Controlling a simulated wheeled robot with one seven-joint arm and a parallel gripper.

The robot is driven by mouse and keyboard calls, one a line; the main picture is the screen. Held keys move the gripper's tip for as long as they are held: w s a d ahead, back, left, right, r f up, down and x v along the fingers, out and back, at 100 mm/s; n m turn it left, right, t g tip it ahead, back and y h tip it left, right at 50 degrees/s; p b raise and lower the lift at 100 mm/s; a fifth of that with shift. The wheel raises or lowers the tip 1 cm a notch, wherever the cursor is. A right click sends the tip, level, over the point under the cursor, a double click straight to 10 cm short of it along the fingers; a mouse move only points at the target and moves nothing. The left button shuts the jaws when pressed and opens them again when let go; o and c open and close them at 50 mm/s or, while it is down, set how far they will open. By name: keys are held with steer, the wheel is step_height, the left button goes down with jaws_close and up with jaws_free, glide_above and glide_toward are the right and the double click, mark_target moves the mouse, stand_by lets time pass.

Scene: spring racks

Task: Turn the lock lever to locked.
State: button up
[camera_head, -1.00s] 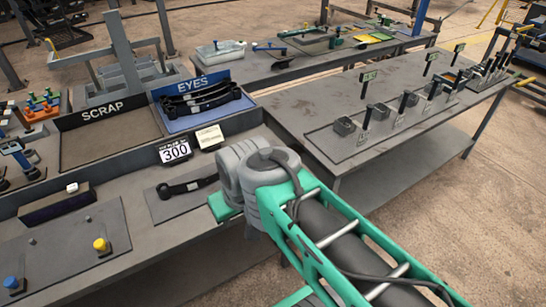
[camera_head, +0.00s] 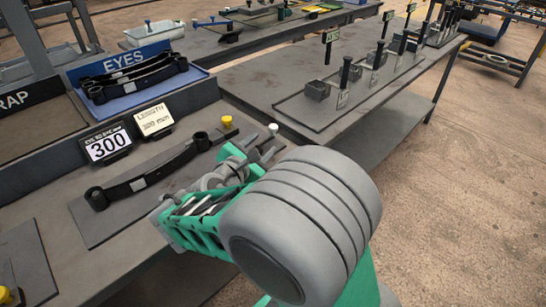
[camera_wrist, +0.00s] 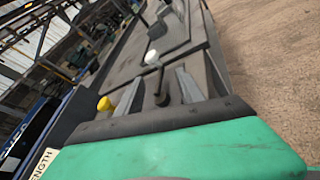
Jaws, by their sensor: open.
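Two knobbed handles stand at the far right end of the spring plate: one with a yellow knob (camera_head: 227,121) and one with a white knob (camera_head: 273,129) on a dark rod. I cannot tell for sure which is the lock lever, or its set position. In the wrist view the white knob (camera_wrist: 151,57) and its rod show between the two grey fingers of my open gripper (camera_wrist: 160,74). The yellow knob (camera_wrist: 104,103) is left of the left finger. I see no clear contact. In the head view my arm partly hides my gripper (camera_head: 238,158) and the handle bases.
A dark leaf spring (camera_head: 150,172) lies on the plate, below a display reading 300 (camera_head: 107,143) and a length card (camera_head: 154,120). The EYES tray (camera_head: 140,85) with springs stands behind. A second bench (camera_head: 265,75) with upright posts lies beyond a gap.

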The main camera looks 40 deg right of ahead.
mark_target(272, 129)
steer(key=n+h, duration=0.1)
steer(key=n+b, duration=0.1)
steer(key=n, duration=0.1)
steer(key=d+n+t+h, duration=0.1)
steer(key=n, duration=0.1)
steer(key=shift+w+r+h+b, duration=0.15)
steer(key=shift+r+h+b, duration=0.15)
steer(key=shift+r, duration=0.05)
steer(key=x, duration=0.7)
steer(key=shift+w+d+r+b, duration=0.1)
steer(key=shift+r+b, duration=0.1)
steer(key=shift+b, duration=0.1)
steer(key=shift+c, duration=0.5)
jaws_close()
